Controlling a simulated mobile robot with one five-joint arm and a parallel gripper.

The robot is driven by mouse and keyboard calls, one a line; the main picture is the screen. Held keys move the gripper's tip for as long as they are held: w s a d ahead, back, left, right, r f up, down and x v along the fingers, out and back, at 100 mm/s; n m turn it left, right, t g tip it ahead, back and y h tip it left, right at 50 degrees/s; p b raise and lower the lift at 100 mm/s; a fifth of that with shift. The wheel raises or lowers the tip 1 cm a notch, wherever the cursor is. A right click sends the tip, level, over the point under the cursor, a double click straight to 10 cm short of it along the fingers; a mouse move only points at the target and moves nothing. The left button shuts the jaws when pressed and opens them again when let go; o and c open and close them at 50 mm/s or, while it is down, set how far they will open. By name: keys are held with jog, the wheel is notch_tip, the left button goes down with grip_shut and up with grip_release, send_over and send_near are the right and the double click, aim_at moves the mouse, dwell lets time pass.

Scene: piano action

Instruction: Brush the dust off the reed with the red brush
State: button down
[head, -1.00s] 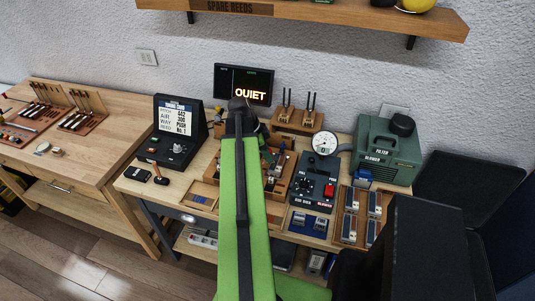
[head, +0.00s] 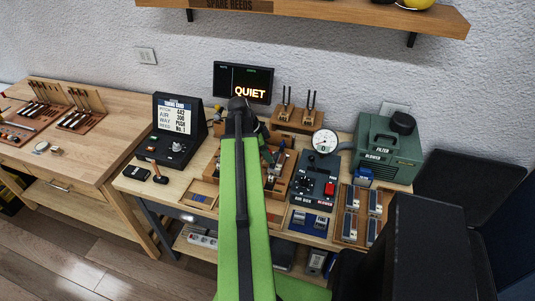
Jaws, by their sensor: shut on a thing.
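My green arm reaches up the middle of the head view and ends in a dark joint over the workbench. My gripper is hidden behind this arm, so what it holds does not show. A wooden tray (head: 297,160) sits just right of the arm, with small dark and reddish parts in it, too small to make out. I cannot pick out the red brush, the reed or any dust. Several metal pieces lie in a wooden holder (head: 343,237) at the bench's right.
A control box (head: 312,183) with a red switch, a round gauge (head: 325,142) and a green blower (head: 388,152) stand to the right. A tuning card stand (head: 176,128) is at left. A screen (head: 243,82) reads QUIET. A shelf (head: 350,15) overhangs the back.

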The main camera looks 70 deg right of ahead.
jog(key=shift+f+b, duration=0.55)
jog(key=shift+f, duration=0.1)
jog(key=shift+s, duration=0.1)
